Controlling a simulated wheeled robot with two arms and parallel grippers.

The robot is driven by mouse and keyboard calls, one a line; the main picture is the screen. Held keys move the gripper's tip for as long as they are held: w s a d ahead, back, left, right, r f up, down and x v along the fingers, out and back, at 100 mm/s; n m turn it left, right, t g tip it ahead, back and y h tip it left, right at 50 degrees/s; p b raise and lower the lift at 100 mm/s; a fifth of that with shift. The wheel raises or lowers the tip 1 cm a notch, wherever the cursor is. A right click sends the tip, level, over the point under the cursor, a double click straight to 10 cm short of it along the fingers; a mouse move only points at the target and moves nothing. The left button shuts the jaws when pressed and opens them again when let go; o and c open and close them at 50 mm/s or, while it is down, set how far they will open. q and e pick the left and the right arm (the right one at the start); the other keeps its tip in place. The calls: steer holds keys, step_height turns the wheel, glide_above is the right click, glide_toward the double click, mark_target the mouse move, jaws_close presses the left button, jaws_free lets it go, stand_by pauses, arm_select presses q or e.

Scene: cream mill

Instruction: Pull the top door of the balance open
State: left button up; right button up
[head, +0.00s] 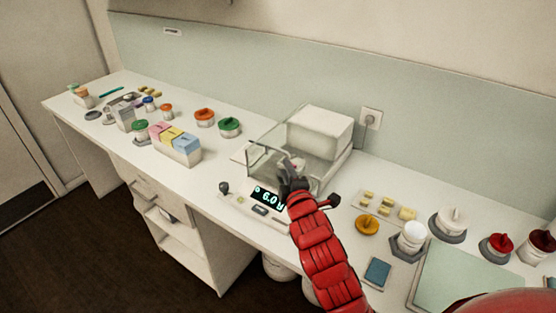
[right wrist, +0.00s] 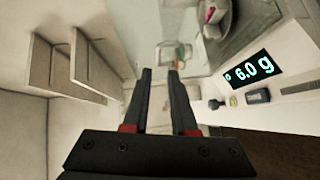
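The balance (head: 318,126) stands on the bench. It has a clear glass chamber, a white housing behind it and a front display (head: 268,198). In the right wrist view the display (right wrist: 249,70) reads 6.0 g. A small pinkish item (right wrist: 212,13) is in the chamber. I cannot make out clearly how far the clear top door stands open. My right gripper (head: 291,182) is at the chamber's front, above the display; contact with the glass cannot be told. Its fingers (right wrist: 159,73) are apart with nothing visibly between them. My left gripper is not in view.
Left of the balance are a green-lidded jar (head: 229,125), an orange-lidded jar (head: 204,116) and a box of coloured packets (head: 177,146). To the right are an amber jar (head: 367,225), a white-topped jar (head: 412,234), a blue pad (head: 377,271) and a pale green mat (head: 465,280).

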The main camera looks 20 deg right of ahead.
mark_target(279, 151)
steer(key=w+p, duration=0.1)
steer(key=w, duration=0.2)
steer(key=w+p, duration=0.1)
steer(key=w, duration=0.2)
steer(key=w+d+p, duration=0.1)
steer(key=w, duration=0.2)
steer(key=shift+w+f, duration=0.1)
steer(key=shift+f, duration=0.2)
steer(key=shift+w+f+p, duration=0.25)
steer(key=shift+w+p, duration=0.1)
steer(key=shift+w, duration=0.35)
steer(key=shift+d, duration=0.1)
jaws_close()
stand_by(0.3)
